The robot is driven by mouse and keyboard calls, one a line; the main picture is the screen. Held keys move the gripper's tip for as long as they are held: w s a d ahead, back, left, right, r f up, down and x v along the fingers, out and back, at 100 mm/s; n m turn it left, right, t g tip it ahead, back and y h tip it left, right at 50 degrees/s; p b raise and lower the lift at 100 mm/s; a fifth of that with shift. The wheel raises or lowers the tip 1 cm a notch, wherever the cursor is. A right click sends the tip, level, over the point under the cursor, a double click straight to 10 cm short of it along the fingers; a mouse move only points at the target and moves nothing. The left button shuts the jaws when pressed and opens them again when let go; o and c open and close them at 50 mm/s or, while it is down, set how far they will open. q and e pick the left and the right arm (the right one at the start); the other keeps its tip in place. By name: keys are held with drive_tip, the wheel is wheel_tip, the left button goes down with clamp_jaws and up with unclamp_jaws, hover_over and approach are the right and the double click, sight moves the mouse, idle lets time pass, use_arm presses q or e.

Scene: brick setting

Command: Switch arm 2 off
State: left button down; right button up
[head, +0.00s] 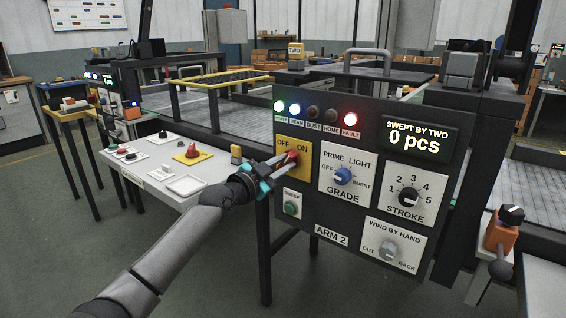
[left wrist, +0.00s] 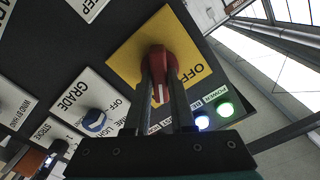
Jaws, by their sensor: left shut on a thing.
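The ARM 2 panel (head: 330,232) is a dark upright board right of the centre in the head view. At its upper left is a yellow OFF/ON plate (head: 281,143) with a red rotary knob (head: 292,156). My left gripper (head: 287,161) is shut on this knob. In the left wrist view the fingers (left wrist: 166,85) close on both sides of the red knob (left wrist: 158,54), and a white mark shows on it. The OFF label shows; the fingers hide the ON label there. I cannot tell for sure which label the mark points to. My right gripper is not in view.
The POWER lamp (head: 279,106) is green, the BEAM lamp (head: 294,108) bluish white and the FAULT lamp (head: 350,120) red. A blue GRADE knob (head: 343,176), a STROKE knob (head: 408,197) and a green SWEEP button (head: 291,208) sit close by. A pale control desk (head: 150,190) stands left.

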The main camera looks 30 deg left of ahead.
use_arm(q)
drive_tip(key=n+p, duration=0.1)
drive_tip(key=n, duration=0.2)
drive_tip(key=shift+r+n, duration=0.1)
drive_tip(key=shift+n, duration=0.2)
drive_tip(key=n, duration=0.2)
drive_tip(key=shift+a+n+p, duration=0.1)
drive_tip(key=shift+n+p, duration=0.25)
drive_tip(key=shift+n, duration=0.05)
drive_tip(key=n, duration=0.4)
drive_tip(key=shift+n+p, duration=0.3)
drive_tip(key=shift+p, duration=0.05)
drive_tip(key=n, duration=0.4)
drive_tip(key=shift+a, duration=0.1)
drive_tip(key=shift+n, duration=0.3)
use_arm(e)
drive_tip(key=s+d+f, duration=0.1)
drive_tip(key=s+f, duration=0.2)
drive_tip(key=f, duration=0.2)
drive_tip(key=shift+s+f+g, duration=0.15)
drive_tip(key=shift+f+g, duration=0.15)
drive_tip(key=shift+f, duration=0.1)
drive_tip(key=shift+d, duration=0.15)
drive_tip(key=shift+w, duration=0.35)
